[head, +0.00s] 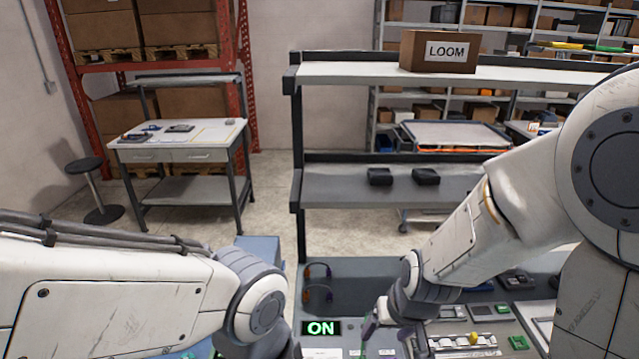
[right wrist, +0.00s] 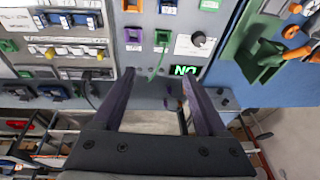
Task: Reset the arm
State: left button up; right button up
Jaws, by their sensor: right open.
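My right arm comes in from the right in the head view and reaches down to the grey workbench panel. Its gripper (head: 372,326) is small and partly hidden by its own wrist there. In the right wrist view the two dark purple fingers of my right gripper (right wrist: 157,82) stand wide apart with nothing between them. They are over the panel, near the lit green ON sign (right wrist: 186,70), which shows upside down there. My left arm lies across the lower left of the head view; its gripper is out of the picture.
The bench panel carries the lit ON sign (head: 321,328), cables (head: 318,284) and several small devices. Two black items (head: 380,176) lie on the shelf above. A cardboard box marked LOOM (head: 438,52) stands on the top shelf. A side table (head: 180,153) stands behind at the left.

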jog(key=s+d+r+h, duration=0.1)
jog(key=s+d+r, duration=0.15)
jog(key=d, duration=0.35)
jog(key=s+a+f+n+g+b, duration=0.1)
jog(key=s+a+f+n+b, duration=0.2)
jog(key=s+a+b, duration=0.3)
jog(key=s+a+f+n+g+b, duration=0.2)
jog(key=s+a+f+n+b, duration=0.1)
jog(key=s+a+b, duration=0.3)
jog(key=shift+s+a+f+n+y, duration=0.25)
jog(key=shift+s+a+n+y, duration=0.2)
jog(key=shift+s+a, duration=0.45)
